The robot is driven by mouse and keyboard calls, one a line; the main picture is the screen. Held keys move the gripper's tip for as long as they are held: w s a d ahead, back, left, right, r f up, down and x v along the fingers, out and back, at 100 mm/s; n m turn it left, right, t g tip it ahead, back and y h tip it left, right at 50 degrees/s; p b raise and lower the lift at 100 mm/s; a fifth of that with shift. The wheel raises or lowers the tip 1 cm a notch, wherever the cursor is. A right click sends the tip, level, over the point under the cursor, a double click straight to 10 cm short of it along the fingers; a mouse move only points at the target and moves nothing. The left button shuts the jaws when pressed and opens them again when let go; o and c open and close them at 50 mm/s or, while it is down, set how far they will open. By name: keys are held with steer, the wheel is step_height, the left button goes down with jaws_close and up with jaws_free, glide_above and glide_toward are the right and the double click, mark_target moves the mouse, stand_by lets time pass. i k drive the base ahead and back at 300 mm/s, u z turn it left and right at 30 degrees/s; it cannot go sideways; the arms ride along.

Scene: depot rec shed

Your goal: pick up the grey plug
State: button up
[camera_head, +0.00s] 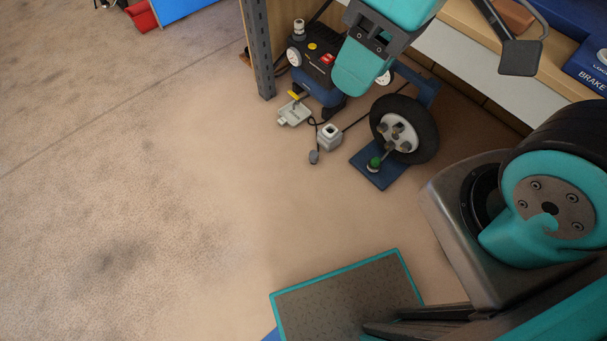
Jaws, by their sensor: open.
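The grey plug (314,157) looks like the small dark-grey piece on the floor at the end of a thin black cord. It lies just in front of and left of a pale square block (329,138), close to it. My gripper (440,62) seems to be the teal and dark parts hanging in from the top edge, only partly in the picture. Its parts are spread apart with nothing seen between them. It appears well above the floor, up and right of the plug in the picture, not touching it.
A blue plate (382,170) with a green knob is to the right. Shelves (480,55) fill the upper right. Open floor lies left and front.

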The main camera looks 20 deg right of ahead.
mark_target(314, 154)
steer(key=u, duration=0.4)
steer(key=k, duration=0.95)
steer(key=u, duration=0.65)
steer(key=i, duration=1.85)
steer(key=z, duration=1.4)
steer(key=i, duration=0.7)
steer(key=z, duration=0.7)
